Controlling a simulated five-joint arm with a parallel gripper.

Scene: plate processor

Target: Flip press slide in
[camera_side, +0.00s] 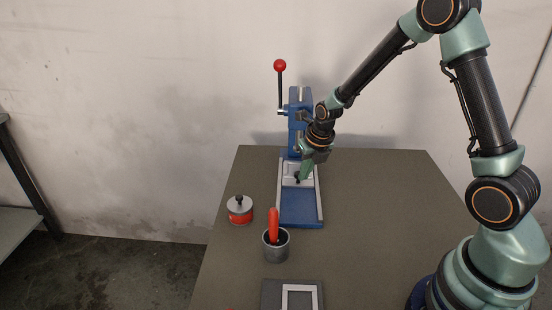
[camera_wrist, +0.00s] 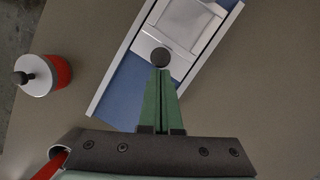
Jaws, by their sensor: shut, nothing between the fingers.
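The blue press (camera_side: 292,120) stands at the back of the table, its lever with a red ball (camera_side: 280,66) pointing up. Its blue bed runs forward between two pale rails. The silver slide (camera_wrist: 178,22) lies between the rails towards the press end and has a round black knob (camera_wrist: 161,57) at its front edge. It also shows in the side view (camera_side: 289,169), partly covered by my gripper. My gripper (camera_side: 301,178) has green fingers that are shut and empty. In the wrist view the fingertips (camera_wrist: 161,71) are right at the near side of the knob; I cannot tell whether they touch.
A red pot with a silver lid and black knob (camera_side: 239,210) stands left of the bed. A grey cup (camera_side: 276,250) holding a red-handled tool (camera_side: 273,224) stands in front. A dark plate with a pale frame (camera_side: 271,295) lies at the front edge. The table's right side is clear.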

